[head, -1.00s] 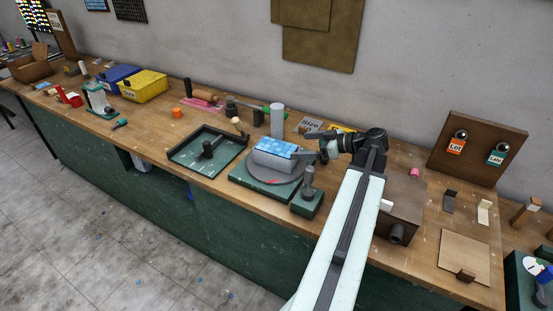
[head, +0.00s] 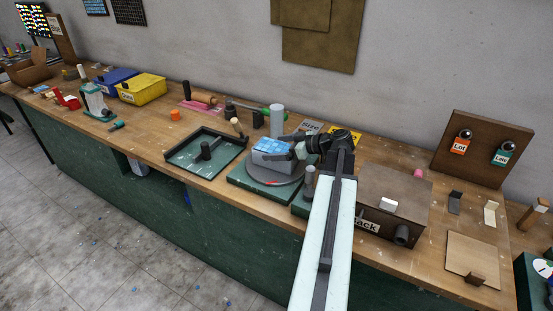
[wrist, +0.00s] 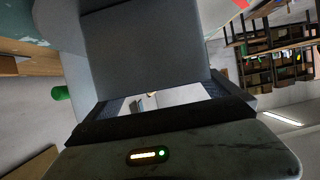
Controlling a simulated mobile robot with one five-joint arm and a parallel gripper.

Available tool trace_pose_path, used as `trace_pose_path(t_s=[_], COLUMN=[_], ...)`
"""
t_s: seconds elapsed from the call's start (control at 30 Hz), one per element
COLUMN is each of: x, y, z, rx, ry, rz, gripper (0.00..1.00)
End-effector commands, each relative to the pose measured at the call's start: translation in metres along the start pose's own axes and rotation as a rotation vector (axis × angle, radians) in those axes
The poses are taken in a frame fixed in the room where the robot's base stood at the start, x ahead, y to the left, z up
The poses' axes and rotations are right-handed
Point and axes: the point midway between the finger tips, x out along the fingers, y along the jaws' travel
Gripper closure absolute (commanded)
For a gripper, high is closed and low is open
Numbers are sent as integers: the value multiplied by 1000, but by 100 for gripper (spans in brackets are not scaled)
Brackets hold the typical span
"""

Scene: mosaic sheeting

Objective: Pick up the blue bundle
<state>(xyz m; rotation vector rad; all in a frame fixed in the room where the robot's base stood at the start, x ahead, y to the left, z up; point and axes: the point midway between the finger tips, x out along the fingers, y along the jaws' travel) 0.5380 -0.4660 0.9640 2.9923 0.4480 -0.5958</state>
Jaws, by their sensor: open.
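The blue bundle (head: 268,147) is a block with a pale blue, tile-patterned top. It sits on a round grey turntable (head: 262,177) on a green base. My gripper (head: 284,147) comes in from the right, with its dark fingers open at the bundle's right end. One finger shows near the far side and one near the front side. Whether they touch the bundle cannot be told. In the wrist view a large plain grey face (wrist: 145,48) fills the upper middle; I cannot tell whether it is the bundle or a finger.
A dark-rimmed tray (head: 190,167) lies left of the turntable. A grey cylinder (head: 276,120) stands behind it, and a small grey post (head: 309,182) stands close at the front right. A brown box (head: 412,205) is at the right. Yellow (head: 145,90) and blue bins stand farther left.

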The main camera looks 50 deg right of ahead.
Motion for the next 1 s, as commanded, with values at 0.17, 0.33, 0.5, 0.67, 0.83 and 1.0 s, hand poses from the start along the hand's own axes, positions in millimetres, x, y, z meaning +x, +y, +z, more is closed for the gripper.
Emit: trace_pose_path(t_s=[0.17, 0.33, 0.5, 0.67, 0.83, 1.0], x=[8, 8, 8, 7, 7, 2], y=[0, 0, 0, 0, 0, -1], z=[0, 0, 0, -1, -2, -14], rx=[0, 0, 0, 0, 0, 0], ry=[0, 0, 0, 3, 3, 3], rz=[0, -1, -1, -1, -1, -1], gripper=[0, 25, 72, 97, 97, 97])
